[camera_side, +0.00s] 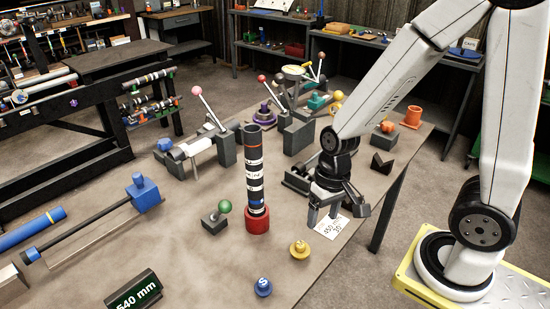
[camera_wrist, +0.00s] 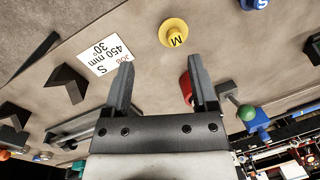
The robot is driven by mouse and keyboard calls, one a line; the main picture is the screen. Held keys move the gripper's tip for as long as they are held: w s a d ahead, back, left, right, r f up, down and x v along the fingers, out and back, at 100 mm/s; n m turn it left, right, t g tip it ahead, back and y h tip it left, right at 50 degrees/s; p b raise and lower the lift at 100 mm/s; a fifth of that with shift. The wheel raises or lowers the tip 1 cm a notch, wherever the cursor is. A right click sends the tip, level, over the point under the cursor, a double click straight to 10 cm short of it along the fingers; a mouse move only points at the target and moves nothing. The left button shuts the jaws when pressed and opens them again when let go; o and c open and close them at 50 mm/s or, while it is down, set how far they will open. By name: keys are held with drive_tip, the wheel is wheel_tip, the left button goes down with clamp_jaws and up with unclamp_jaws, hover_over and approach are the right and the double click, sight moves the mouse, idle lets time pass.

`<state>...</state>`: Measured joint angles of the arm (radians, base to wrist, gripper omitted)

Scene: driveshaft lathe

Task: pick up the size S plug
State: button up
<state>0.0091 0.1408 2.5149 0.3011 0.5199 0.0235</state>
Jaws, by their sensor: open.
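The size S plug (camera_side: 263,287) is a small blue knob marked S. It sits on the table near the front edge in the side view and at the top right edge of the wrist view (camera_wrist: 256,4). A yellow plug marked M (camera_side: 299,249) sits beyond it, and it also shows in the wrist view (camera_wrist: 174,33). My gripper (camera_side: 338,209) is open and empty above the table, to the right of the dark banded shaft. Its two fingers (camera_wrist: 160,75) point toward the M plug in the wrist view. The S plug is apart from my gripper.
A dark banded shaft (camera_side: 255,170) stands upright in a red base (camera_side: 257,220). A green-balled lever (camera_side: 224,207) is left of it. A white card (camera_side: 332,227) reading 450 mm lies under my gripper. A 540 mm sign (camera_side: 134,292) is front left.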

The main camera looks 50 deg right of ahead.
sight(259, 288)
drive_tip(key=w+a+f+m+y, duration=0.1)
drive_tip(key=a+m+y, duration=0.5)
drive_tip(key=m, duration=0.1)
drive_tip(key=w+a+f+m+y, duration=0.1)
drive_tip(key=w+a+m+y, duration=0.1)
drive_tip(key=a+m+y, duration=0.3)
drive_tip(key=shift+w+a+f+m+y, duration=0.35)
drive_tip(key=shift+a+m, duration=0.45)
drive_tip(key=shift+m, duration=0.5)
drive_tip(key=shift+s, duration=0.15)
drive_tip(key=shift+f, duration=2.95)
drive_tip(key=shift+f, duration=0.1)
drive_tip(key=shift+f, duration=0.2)
drive_tip(key=shift+a+f, duration=0.2)
drive_tip(key=shift+x, duration=2.3)
